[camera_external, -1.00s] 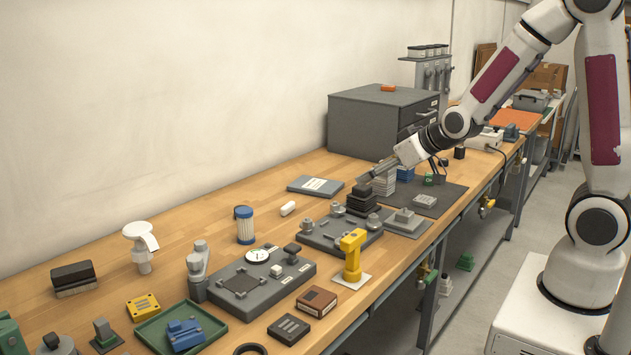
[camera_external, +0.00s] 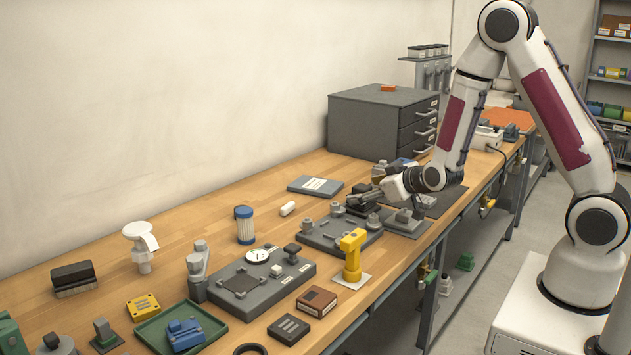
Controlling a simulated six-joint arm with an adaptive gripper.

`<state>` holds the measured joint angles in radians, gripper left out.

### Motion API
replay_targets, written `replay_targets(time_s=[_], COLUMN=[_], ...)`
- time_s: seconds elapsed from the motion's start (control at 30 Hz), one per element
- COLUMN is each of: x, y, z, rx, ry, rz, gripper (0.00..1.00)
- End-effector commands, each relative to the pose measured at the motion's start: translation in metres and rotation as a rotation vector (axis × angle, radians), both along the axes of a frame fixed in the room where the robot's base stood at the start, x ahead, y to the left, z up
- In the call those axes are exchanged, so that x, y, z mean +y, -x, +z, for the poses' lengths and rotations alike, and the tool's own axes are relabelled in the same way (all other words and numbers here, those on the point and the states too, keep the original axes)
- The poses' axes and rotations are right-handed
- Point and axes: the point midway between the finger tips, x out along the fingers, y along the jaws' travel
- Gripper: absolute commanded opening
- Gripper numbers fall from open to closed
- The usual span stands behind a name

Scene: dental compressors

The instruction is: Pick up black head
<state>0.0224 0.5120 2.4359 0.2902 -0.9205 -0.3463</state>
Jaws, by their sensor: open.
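A dark, stepped black head (camera_external: 360,209) sits on the grey fixture plate (camera_external: 318,240) in the middle of the workbench. Its upper part is mostly hidden by my gripper (camera_external: 356,198). My gripper comes in from the right, tilted low, with its fingertips at the black head. Its jaws are open. Whether the fingers touch the head or only overlap it in this view, I cannot tell. Another small black-topped part (camera_external: 292,249) stands on the nearer grey plate with a dial gauge (camera_external: 258,255).
A yellow upright tool (camera_external: 352,254) stands in front of the fixture plate. A blue-capped cylinder (camera_external: 244,226) and a small white cylinder (camera_external: 288,208) are to the left. A grey drawer cabinet (camera_external: 368,125) stands behind. Bare bench lies left of the plate.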

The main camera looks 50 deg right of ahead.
Motion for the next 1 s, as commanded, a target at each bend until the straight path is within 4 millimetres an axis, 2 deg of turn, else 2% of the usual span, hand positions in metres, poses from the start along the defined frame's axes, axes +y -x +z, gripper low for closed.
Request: replay_targets(time_s=[0.37, 0.7, 1.0], x=[0.0, -0.006, -0.006], y=[-0.002, -0.019, -0.022], z=[-0.001, -0.011, -0.012], rx=[0.0, 0.002, 0.001], ry=[0.0, 0.0, 0.0], rz=[0.0, -0.001, 0.0], gripper=[0.66, 0.66, 0.66])
